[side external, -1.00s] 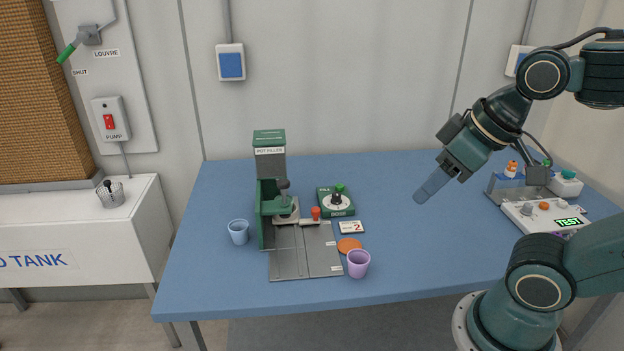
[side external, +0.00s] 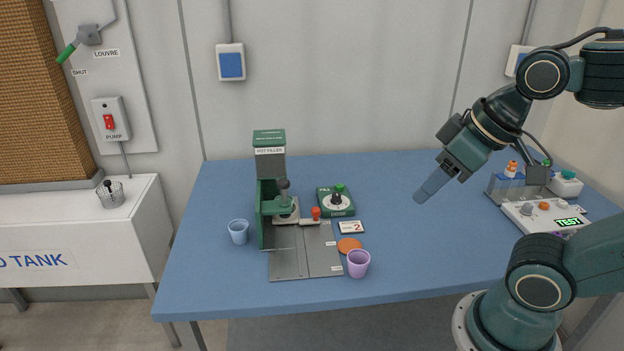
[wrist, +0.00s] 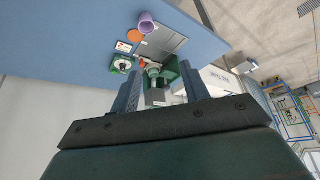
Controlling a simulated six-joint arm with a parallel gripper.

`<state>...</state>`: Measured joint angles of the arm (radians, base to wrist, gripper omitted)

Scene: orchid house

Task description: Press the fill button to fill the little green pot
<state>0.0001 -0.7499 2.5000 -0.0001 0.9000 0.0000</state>
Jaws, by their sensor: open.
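The green pot filler (side external: 270,192) stands on the blue table, left of centre, with a grey tray (side external: 292,262) in front. A green box labelled FILL (side external: 336,203) with a white dial and a green knob (side external: 339,188) sits to its right; it also shows in the wrist view (wrist: 121,65). A red-topped button (side external: 316,213) stands between them. I cannot make out a little green pot for certain. My gripper (side external: 420,197) is open and empty in the air, well right of the filler. Its fingers also show in the wrist view (wrist: 160,76).
A light blue cup (side external: 238,232) stands left of the filler. A purple cup (side external: 358,263), an orange disc (side external: 348,245) and a card marked 2 (side external: 351,228) lie to the right. A control panel (side external: 545,215) is at the far right. The table's middle right is clear.

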